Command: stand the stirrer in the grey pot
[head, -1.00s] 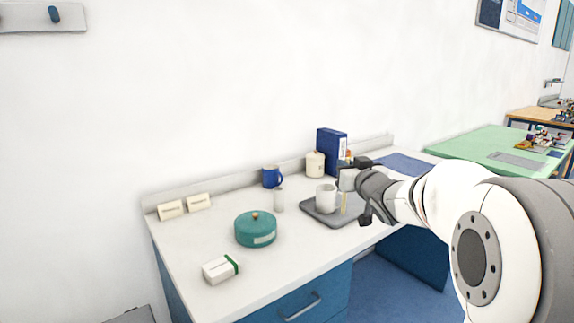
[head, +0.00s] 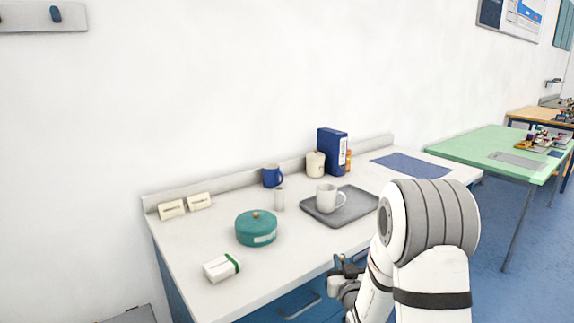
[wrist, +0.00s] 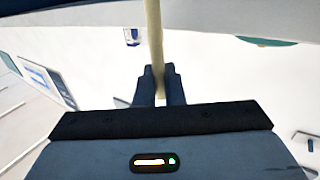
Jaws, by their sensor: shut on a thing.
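My gripper (wrist: 158,88) is shut on the stirrer (wrist: 154,40), a thin pale wooden stick that runs up between the fingertips in the wrist view. In the head view my gripper (head: 345,268) is at the front edge of the counter, right of the teal pot; I cannot make out the stirrer there.
A white mug (head: 326,199) stands on a grey tray (head: 350,212).

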